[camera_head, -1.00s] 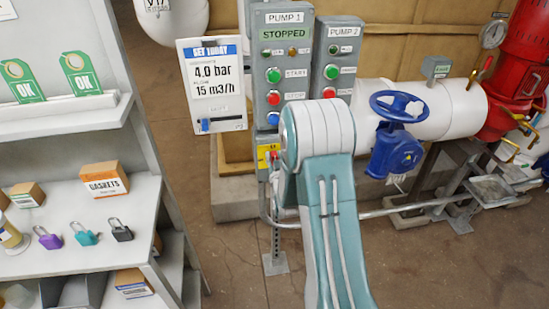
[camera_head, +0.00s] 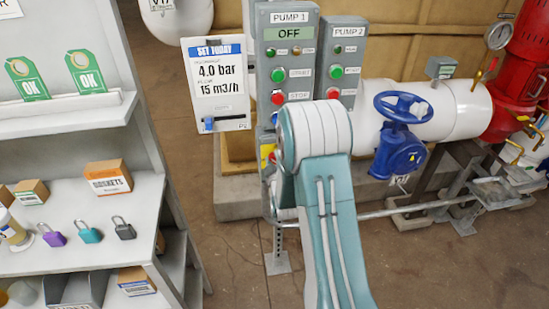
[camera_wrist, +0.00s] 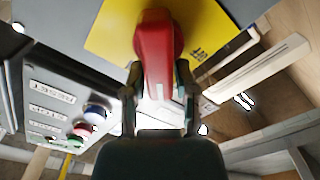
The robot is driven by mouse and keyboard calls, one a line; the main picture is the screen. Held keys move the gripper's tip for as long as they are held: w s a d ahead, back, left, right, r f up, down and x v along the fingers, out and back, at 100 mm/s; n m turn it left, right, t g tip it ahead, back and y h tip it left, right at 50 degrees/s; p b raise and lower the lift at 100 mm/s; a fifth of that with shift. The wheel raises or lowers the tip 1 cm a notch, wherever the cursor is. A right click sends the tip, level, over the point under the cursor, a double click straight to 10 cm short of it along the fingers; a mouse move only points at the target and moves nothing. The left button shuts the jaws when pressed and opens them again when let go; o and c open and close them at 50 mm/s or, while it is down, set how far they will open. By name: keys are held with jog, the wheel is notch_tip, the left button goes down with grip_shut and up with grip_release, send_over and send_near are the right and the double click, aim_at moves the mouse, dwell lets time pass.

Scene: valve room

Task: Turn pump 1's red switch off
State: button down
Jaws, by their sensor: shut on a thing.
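The red switch handle (camera_wrist: 158,48) stands on a yellow plate (camera_wrist: 112,30) in the wrist view. My gripper (camera_wrist: 157,88) is shut on it, with one finger on each side of the red handle. In the head view, the pump 1 panel (camera_head: 270,90) is a grey box whose display (camera_head: 289,34) reads OFF. The yellow plate also shows low on this panel (camera_head: 266,150), with the switch and my gripper mostly hidden behind my arm.
The pump 2 panel (camera_head: 347,90) stands just right of pump 1. A blue handwheel valve (camera_head: 400,150) is further right. A shelf with padlocks (camera_head: 88,232) and green OK tags (camera_head: 84,72) is at left. A setpoint card (camera_head: 217,85) hangs beside the panel.

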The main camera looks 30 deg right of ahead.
jog(key=n, duration=0.1)
jog(key=f+n, duration=0.1)
jog(key=n, duration=0.2)
jog(key=shift+s+a+f+n, duration=0.1)
jog(key=shift+a+f+n, duration=0.1)
jog(key=shift+f+n, duration=0.3)
jog(key=shift+n, duration=1)
jog(key=shift+f+n, duration=0.2)
jog(key=shift+n, duration=1)
jog(key=c, duration=0.5)
grip_release()
jog(key=shift+c, duration=0.2)
jog(key=shift+o, duration=0.2)
jog(key=shift+d+r, duration=0.15)
jog(key=shift+d, duration=0.15)
jog(key=shift+s+a, duration=0.15)
jog(key=v, duration=1.1)
jog(key=shift+s, duration=0.25)
